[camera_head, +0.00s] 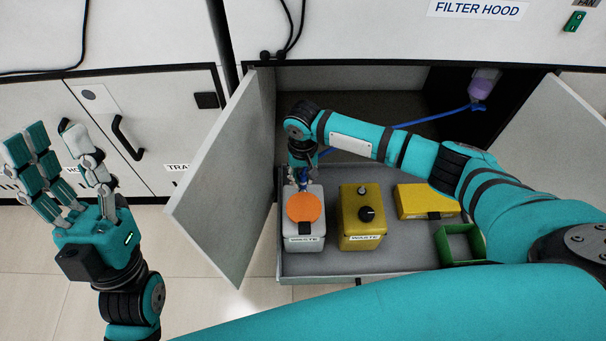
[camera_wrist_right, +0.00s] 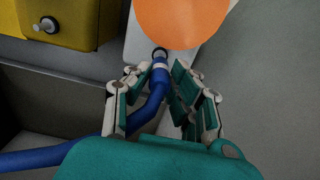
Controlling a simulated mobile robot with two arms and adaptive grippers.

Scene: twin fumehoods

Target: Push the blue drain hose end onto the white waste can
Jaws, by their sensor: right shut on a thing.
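The white waste can (camera_head: 303,239) stands in the open cabinet drawer, an orange round cap (camera_head: 304,207) on its top. The cap (camera_wrist_right: 182,18) and part of the white can (camera_wrist_right: 136,45) also show in the right wrist view. My right gripper (camera_head: 302,183) is over the can's back part, shut on the blue drain hose. In the wrist view the blue hose end (camera_wrist_right: 158,78) lies between the fingers (camera_wrist_right: 160,78). A ringed fitting shows at its tip, beside the cap; I cannot tell whether the hose is seated on it. My left gripper (camera_head: 46,138) is open and empty, away left.
A yellow waste can (camera_head: 362,225) stands right of the white can. A yellow box (camera_head: 427,202) and a green open bin (camera_head: 462,243) are further right. The cabinet doors (camera_head: 226,185) stand open on both sides. A purple-white bottle (camera_head: 483,83) hangs at the back right.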

